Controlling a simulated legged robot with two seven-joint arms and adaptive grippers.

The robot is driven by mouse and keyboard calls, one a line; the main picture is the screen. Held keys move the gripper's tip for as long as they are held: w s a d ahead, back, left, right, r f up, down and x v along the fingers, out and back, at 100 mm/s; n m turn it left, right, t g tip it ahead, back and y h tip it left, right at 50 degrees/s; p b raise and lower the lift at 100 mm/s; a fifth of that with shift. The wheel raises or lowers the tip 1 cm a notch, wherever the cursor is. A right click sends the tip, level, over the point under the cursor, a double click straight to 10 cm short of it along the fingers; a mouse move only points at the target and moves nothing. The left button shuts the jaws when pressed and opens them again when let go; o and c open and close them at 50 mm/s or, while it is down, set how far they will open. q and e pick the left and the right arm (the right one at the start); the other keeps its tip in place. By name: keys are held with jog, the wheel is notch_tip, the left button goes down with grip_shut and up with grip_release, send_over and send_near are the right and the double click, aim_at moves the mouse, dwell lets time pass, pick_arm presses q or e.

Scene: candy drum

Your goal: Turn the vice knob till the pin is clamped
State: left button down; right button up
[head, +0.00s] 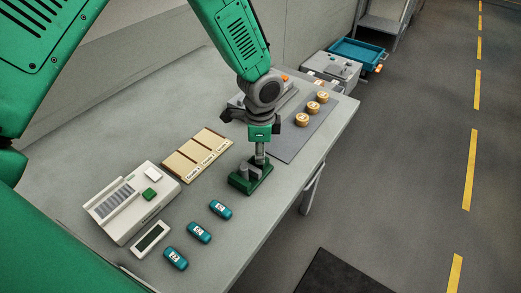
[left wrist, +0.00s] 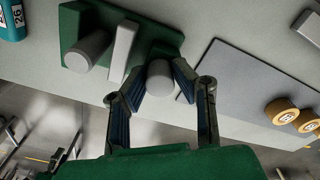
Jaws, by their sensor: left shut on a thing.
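The green vice (head: 262,183) stands near the table's front edge in the head view. In the left wrist view its green base (left wrist: 150,35) carries a grey cylindrical pin (left wrist: 88,50), a pale upright jaw plate (left wrist: 124,48) and a grey round knob (left wrist: 160,78). The plate stands between pin and knob; I cannot tell for sure whether it touches the pin. My left gripper (head: 261,158) points down over the vice. In the left wrist view its fingers (left wrist: 160,88) are shut on the knob, one on each side. My right gripper is not in view.
Three teal cylinders (head: 199,232) lie left of the vice. Behind them are a pale device with a green button (head: 149,194) and a tan sectioned tray (head: 198,158). A grey mat (head: 287,151) with three orange-tan round pieces (head: 302,120) lies to the right.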

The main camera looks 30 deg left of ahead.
pick_arm(q)
jog(key=shift+w+r, duration=0.1)
jog(key=shift+w, duration=0.05)
jog(key=c, duration=1.6)
grip_release()
notch_tip(320, 180, up, 12)
jog(key=shift+f, duration=0.2)
